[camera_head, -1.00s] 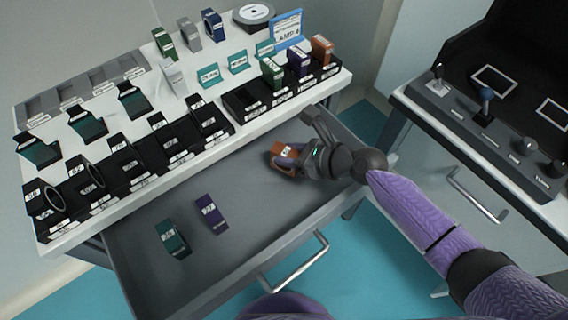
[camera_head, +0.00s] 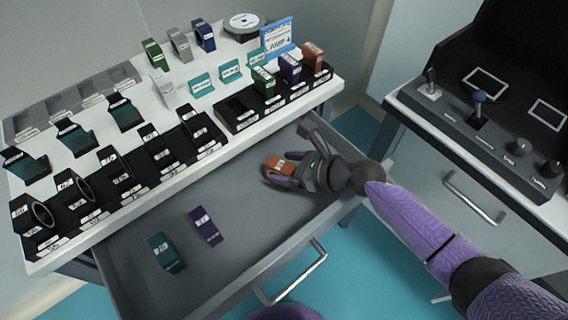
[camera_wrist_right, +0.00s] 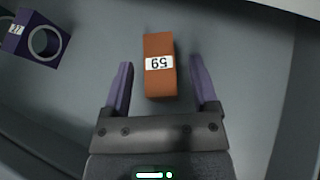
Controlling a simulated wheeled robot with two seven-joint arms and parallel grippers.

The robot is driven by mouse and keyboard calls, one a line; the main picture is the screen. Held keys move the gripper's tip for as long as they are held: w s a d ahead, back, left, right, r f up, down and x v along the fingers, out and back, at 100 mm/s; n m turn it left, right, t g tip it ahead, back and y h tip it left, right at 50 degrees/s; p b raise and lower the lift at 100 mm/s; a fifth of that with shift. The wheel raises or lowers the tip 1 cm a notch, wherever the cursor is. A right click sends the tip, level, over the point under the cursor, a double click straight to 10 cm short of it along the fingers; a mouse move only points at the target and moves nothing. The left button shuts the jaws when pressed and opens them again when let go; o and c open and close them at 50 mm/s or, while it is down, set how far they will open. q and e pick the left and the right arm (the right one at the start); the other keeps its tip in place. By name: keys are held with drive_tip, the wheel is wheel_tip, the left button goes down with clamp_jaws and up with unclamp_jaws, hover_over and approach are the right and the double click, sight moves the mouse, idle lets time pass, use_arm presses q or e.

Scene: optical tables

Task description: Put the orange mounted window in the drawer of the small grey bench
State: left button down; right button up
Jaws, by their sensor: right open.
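The orange mounted window (camera_head: 282,164) lies on the floor of the open drawer (camera_head: 225,219) of the small grey bench, towards the drawer's right end. In the right wrist view the orange mounted window (camera_wrist_right: 159,66) carries a white label reading 59. My right gripper (camera_head: 277,174) is at the orange piece inside the drawer. In the wrist view its two purple fingers (camera_wrist_right: 161,88) stand apart on either side of the piece, with gaps on both sides. My left gripper is not in view.
A teal mount (camera_head: 166,252) and a purple mount (camera_head: 206,226) lie in the drawer's left half. Another orange mount (camera_head: 313,58) stands in a rack on the bench top (camera_head: 187,88) among several mounts. A control console (camera_head: 490,130) is at the right.

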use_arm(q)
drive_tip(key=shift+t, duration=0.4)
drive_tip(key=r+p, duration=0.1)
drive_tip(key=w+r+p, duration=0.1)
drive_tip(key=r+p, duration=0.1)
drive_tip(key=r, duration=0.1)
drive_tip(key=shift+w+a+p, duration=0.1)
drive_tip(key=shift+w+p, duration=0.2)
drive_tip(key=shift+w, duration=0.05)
use_arm(e)
drive_tip(key=v, duration=1.1)
drive_tip(key=shift+s+d, duration=0.1)
